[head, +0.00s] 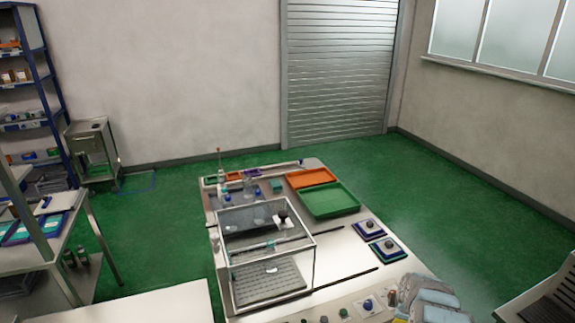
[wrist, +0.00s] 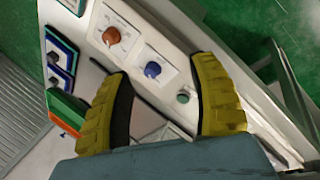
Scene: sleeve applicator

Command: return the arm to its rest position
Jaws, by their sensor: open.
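My gripper (wrist: 160,72) shows in the wrist view with two ribbed yellow fingers and dark inner pads. The fingers are spread apart with nothing held between them. They hang over a pale control panel (wrist: 172,38) with an orange-red knob (wrist: 112,36), a blue knob (wrist: 153,69) and a green button (wrist: 186,96). Whether a fingertip touches the panel cannot be told. In the head view, a grey-blue shape at the lower right, by the bench's front end, seems to be part of my arm. Its fingers are not clear there.
The bench carries a clear-walled enclosure (head: 313,262), a green tray (head: 330,201), an orange tray (head: 311,178) and two square pads with dark knobs (head: 369,227). A side table (head: 45,245) stands left. A bench (head: 550,300) stands at lower right. Green floor between is clear.

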